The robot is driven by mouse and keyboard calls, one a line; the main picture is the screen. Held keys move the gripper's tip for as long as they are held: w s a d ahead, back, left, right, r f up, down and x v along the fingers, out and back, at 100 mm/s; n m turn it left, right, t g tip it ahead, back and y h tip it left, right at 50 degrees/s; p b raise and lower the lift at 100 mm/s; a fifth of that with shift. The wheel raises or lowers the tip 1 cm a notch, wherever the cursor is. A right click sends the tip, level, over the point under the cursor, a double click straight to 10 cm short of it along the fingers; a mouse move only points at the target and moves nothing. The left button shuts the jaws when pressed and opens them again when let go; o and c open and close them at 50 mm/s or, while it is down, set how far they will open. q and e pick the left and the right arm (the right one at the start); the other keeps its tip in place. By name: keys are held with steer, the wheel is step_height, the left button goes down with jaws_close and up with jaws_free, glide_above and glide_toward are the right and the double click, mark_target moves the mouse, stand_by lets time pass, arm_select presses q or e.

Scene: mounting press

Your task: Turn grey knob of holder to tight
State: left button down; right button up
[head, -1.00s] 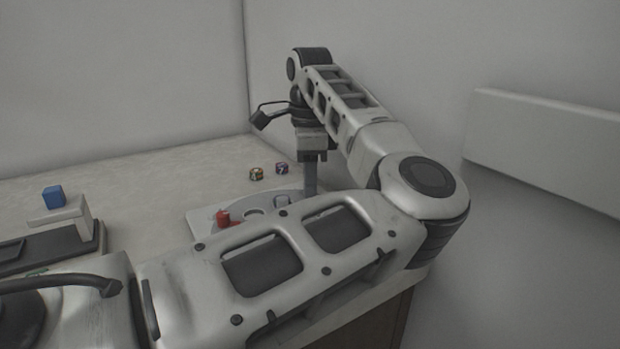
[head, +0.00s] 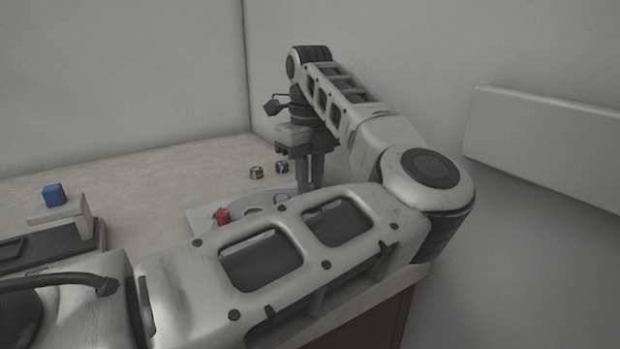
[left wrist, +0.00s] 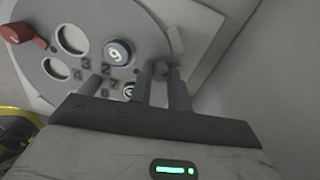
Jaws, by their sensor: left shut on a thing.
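The holder is a pale plate with a grey round disc (left wrist: 75,28), which has numbered round holes; it also shows in the head view (head: 202,217), partly hidden behind my arm. The grey knob (left wrist: 160,70) sits near the disc's right edge. My left gripper (left wrist: 161,83) points down at it, with one finger on each side, and is shut on the knob. In the head view my left gripper (head: 309,184) stands upright over the holder's far right part, and the knob is hard to make out there. My right gripper is in neither view.
A red handle (left wrist: 22,30) stands at the holder's left. A wall closes off the right side.

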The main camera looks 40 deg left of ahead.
arm_select(q)
steer(key=m, duration=0.4)
steer(key=shift+m, duration=0.4)
steer(key=m, duration=0.5)
steer(key=shift+b, duration=0.4)
steer(key=shift+s+m, duration=0.1)
steer(key=shift+m, duration=1.9)
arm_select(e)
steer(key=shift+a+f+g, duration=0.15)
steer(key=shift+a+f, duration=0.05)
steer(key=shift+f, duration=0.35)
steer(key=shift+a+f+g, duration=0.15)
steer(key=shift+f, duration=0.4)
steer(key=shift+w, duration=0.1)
arm_select(q)
steer(key=c, duration=1.3)
jaws_free()
